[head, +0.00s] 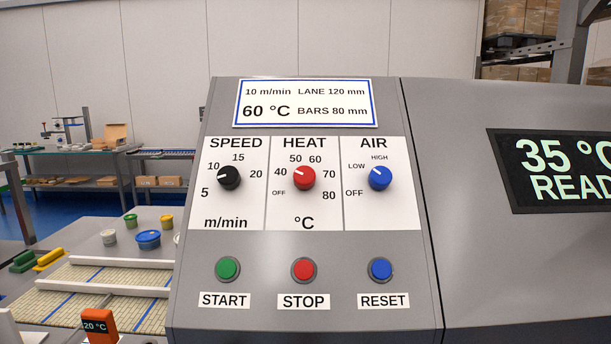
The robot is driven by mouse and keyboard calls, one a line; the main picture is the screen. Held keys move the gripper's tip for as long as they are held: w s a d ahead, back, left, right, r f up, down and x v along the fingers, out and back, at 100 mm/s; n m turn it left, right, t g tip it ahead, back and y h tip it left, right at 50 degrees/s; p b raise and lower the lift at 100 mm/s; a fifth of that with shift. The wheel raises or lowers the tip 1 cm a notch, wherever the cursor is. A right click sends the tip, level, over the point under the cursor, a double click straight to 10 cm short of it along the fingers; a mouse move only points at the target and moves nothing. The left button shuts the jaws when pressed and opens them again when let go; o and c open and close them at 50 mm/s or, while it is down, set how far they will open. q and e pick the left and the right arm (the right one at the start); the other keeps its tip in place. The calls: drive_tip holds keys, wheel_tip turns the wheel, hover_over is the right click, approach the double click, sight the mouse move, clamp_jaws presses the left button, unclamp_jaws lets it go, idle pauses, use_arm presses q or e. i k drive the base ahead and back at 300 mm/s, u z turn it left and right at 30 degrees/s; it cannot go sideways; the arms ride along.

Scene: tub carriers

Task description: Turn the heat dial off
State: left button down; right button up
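The red heat dial (304,178) sits in the middle of the white dial plate on the grey control panel (212,245). Its white pointer mark points left and slightly up, close to the 40 label. The OFF label (279,193) is at the dial's lower left. A sign (305,104) above reads 60 °C, 10 m/min, lane 120 mm and bars 80 mm. Neither of my grippers is in view, and nothing touches the dial.
The black speed dial (229,178) and blue air dial (380,178) flank it. Below are green start (227,268), red stop (303,269) and blue reset (381,269) buttons. A cut-off display (560,170) shows 35 °C. An orange 20 °C device (97,326) stands lower left. The panel front is unobstructed.

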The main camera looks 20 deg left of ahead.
sight(304, 177)
drive_tip(key=z, duration=1.3)
drive_tip(key=k, duration=0.85)
drive_tip(key=u, duration=1.75)
drive_tip(key=i, duration=0.5)
